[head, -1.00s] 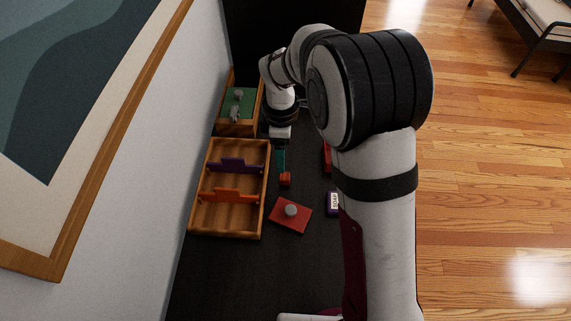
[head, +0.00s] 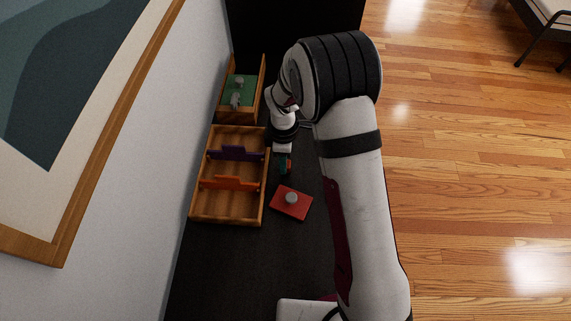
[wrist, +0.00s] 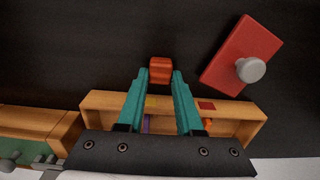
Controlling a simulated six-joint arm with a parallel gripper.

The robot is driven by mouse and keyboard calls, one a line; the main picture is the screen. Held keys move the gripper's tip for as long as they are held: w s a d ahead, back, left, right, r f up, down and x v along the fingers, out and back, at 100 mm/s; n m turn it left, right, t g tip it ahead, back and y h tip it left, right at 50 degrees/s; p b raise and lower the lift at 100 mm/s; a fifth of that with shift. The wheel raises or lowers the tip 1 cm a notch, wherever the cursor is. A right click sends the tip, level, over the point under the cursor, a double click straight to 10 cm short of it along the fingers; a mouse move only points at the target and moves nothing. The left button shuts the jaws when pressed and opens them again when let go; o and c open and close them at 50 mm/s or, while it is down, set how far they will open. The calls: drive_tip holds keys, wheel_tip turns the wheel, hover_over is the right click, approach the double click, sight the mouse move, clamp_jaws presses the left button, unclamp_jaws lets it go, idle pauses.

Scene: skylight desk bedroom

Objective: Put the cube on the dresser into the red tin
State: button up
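A small orange-red cube (wrist: 161,70) lies on the dark dresser top. In the wrist view my gripper (wrist: 159,74) is open, its teal fingers on either side of the cube, which sits at and slightly beyond the fingertips. In the head view my gripper (head: 286,163) is low over the dresser (head: 235,270), right of the wooden tray, and largely covers the cube. A flat red lid-like piece with a grey knob (head: 291,203) lies nearby; it also shows in the wrist view (wrist: 241,55). I cannot make out an open red tin now.
A wooden tray (head: 229,222) with purple and orange dividers stands along the wall. Behind it is a wooden box (head: 222,103) with a green inside and grey items. My arm hides the dresser's right side. The front left of the dresser top is clear.

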sight(288, 164)
clamp_jaws()
drive_tip(key=shift+r, duration=0.15)
drive_tip(key=shift+r, duration=0.3)
drive_tip(key=r, duration=0.2)
drive_tip(key=d+r, duration=0.1)
drive_tip(key=r, duration=0.1)
drive_tip(key=shift+s+d, duration=0.1)
drive_tip(key=w+d+r, duration=0.1)
drive_tip(key=d+r, duration=0.2)
drive_tip(key=d, duration=0.8)
drive_tip(key=w+d+r, duration=0.1)
drive_tip(key=d+r, duration=0.3)
drive_tip(key=d, duration=0.6)
drive_tip(key=shift+n, duration=0.3)
drive_tip(key=w+a+f, duration=0.2)
drive_tip(key=a, duration=0.1)
drive_tip(key=w+a+f, duration=0.2)
drive_tip(key=a, duration=0.1)
drive_tip(key=w+a+f, duration=0.2)
drive_tip(key=a+f, duration=0.1)
drive_tip(key=shift+f, duration=2)
